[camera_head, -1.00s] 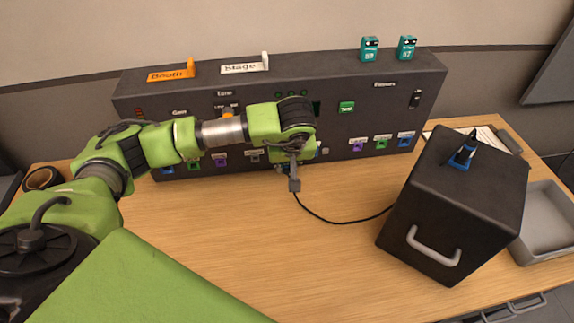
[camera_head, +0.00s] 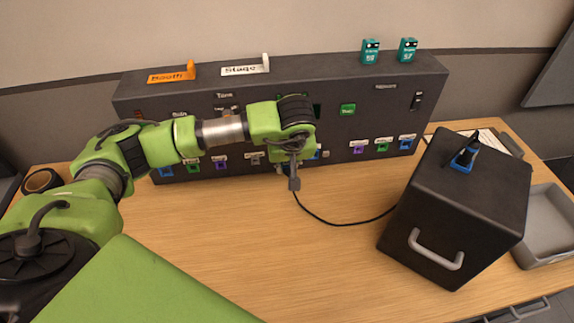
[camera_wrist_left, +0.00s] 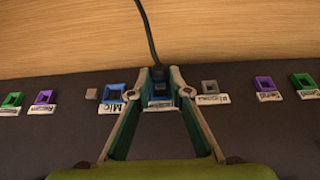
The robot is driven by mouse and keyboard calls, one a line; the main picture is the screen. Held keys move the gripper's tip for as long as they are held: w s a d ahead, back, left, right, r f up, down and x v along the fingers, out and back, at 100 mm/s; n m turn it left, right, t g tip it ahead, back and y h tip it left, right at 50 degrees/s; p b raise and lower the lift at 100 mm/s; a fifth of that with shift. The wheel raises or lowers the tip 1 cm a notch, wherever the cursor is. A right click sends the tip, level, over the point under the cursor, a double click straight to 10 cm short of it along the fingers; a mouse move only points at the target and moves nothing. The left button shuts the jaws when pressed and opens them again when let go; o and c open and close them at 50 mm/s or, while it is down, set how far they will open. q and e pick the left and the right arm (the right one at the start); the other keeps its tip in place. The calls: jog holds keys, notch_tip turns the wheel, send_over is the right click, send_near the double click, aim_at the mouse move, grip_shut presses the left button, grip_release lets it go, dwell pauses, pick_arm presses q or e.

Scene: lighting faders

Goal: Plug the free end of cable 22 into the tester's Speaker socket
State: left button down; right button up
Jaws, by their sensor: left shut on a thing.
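My left gripper (camera_head: 294,170) is low in front of the dark panel of labelled sockets (camera_head: 345,125), taken to be the tester. In the left wrist view its fingertips (camera_wrist_left: 158,76) close around a dark blue plug (camera_wrist_left: 160,86). A black cable (camera_wrist_left: 150,40) runs up from the plug in that view. In the head view the cable (camera_head: 335,223) runs right to the black box (camera_head: 450,215). Whether the plug is in a socket cannot be told. A label (camera_wrist_left: 162,104) beside the plug is partly hidden and unreadable. My right gripper is not in view.
A blue Mic socket (camera_wrist_left: 115,93) and a grey socket (camera_wrist_left: 210,87) flank the fingers. A blue plug (camera_head: 465,158) stands on the black box. A grey tray (camera_head: 548,225) lies at the right. The front middle of the wooden table (camera_head: 300,270) is clear.

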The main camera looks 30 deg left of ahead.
pick_arm(q)
jog(key=shift+w+a+r+b, duration=0.15)
jog(key=shift+w+a+b, duration=0.05)
jog(key=shift+b, duration=0.1)
dwell(0.9)
jog(key=c, duration=1.8)
grip_release()
jog(key=shift+v, duration=5.9)
